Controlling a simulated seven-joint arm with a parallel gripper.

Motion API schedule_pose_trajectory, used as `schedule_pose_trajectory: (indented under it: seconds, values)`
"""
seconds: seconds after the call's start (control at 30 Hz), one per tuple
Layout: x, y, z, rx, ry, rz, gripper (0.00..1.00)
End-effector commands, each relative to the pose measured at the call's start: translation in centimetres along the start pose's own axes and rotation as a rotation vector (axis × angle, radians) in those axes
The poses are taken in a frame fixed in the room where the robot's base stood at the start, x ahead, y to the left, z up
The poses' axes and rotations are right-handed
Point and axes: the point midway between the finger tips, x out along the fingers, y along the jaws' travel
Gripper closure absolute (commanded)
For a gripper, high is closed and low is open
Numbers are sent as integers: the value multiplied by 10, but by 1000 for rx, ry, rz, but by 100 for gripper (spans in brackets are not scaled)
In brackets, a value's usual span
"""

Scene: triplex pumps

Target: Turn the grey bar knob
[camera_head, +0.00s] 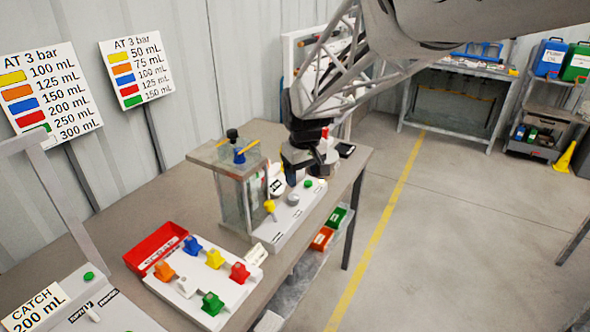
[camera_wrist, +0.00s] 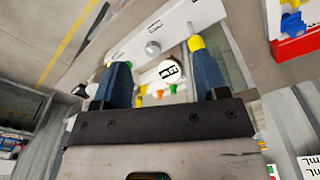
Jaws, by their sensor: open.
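A white control box (camera_head: 300,212) stands on the table. On its top I see a small round grey knob (camera_head: 293,198), a green button (camera_head: 308,183) and a yellow-tipped part (camera_head: 269,206). In the wrist view the grey knob (camera_wrist: 153,48) shows beyond the gap between my fingers; I cannot make out a bar shape on it. My gripper (camera_wrist: 158,62) is open and empty, its two blue fingers apart. In the head view my gripper hangs over the far end of the box and hides part of it. I see no contact with the knob.
A clear tank (camera_head: 240,195) stands directly beside the box. A white board (camera_head: 232,284) with coloured valve-like pieces and a red tray (camera_head: 155,248) lie nearer. Another box (camera_head: 100,315) with a green button is at lower left. A white round label (camera_wrist: 171,72) shows between my fingers.

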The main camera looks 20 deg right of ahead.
Motion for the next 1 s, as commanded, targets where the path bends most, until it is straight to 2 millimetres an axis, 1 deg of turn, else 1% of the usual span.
schedule_pose_trajectory:
  seconds: [0.03,0.3,0.7,0.9,1.0]
  values:
    - [-4,-2,6,6,4,1,33]
    - [-21,-12,35,42,22,7,33]
    - [-40,-27,80,97,46,14,33]
    - [-46,-32,95,117,55,16,33]
    - [-47,-34,100,124,57,16,33]
